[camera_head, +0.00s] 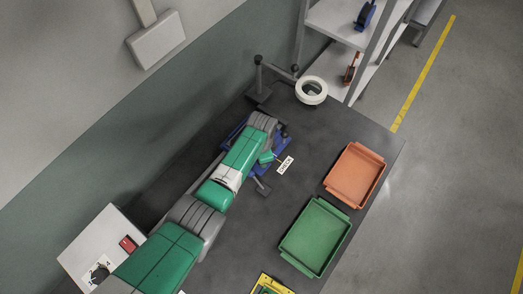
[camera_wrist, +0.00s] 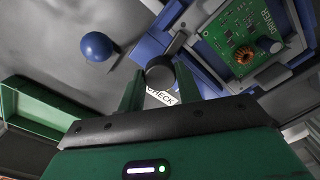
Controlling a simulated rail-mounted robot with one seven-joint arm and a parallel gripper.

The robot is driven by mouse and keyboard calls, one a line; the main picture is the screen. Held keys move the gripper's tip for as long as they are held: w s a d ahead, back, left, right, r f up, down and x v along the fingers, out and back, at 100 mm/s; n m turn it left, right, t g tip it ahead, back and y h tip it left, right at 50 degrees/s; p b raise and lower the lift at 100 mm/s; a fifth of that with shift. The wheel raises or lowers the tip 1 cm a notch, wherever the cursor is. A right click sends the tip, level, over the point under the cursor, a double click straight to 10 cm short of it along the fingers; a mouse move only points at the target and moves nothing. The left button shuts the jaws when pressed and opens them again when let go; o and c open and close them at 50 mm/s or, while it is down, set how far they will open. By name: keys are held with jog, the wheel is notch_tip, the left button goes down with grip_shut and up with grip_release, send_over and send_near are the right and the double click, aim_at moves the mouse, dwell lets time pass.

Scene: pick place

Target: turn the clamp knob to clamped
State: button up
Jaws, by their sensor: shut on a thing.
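In the wrist view, a dark round clamp knob (camera_wrist: 160,72) sits between the two green fingers of my gripper (camera_wrist: 159,88). My gripper is shut on it. A dark bar runs from the knob up toward a blue fixture (camera_wrist: 211,82). The fixture holds a green circuit board (camera_wrist: 242,41) marked DRIVER, with a copper coil on it. In the head view, my arm covers most of the blue fixture (camera_head: 284,144), and the knob is hidden there. I cannot tell the knob's turned position.
A white CHECK label (camera_head: 285,165) lies beside the fixture. An orange tray (camera_head: 380,178) and a green tray (camera_head: 340,250) stand to the right. A ring magnifier (camera_head: 311,81) stands at the back. A blue ball (camera_wrist: 95,46) shows in the wrist view.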

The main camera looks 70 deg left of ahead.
jog(key=shift+m, duration=0.9)
jog(key=o, duration=1)
notch_tip(320, 180, up, 8)
jog(key=shift+f+p, duration=0.1)
jog(key=shift+p, duration=1.1)
jog(key=shift+w, duration=0.1)
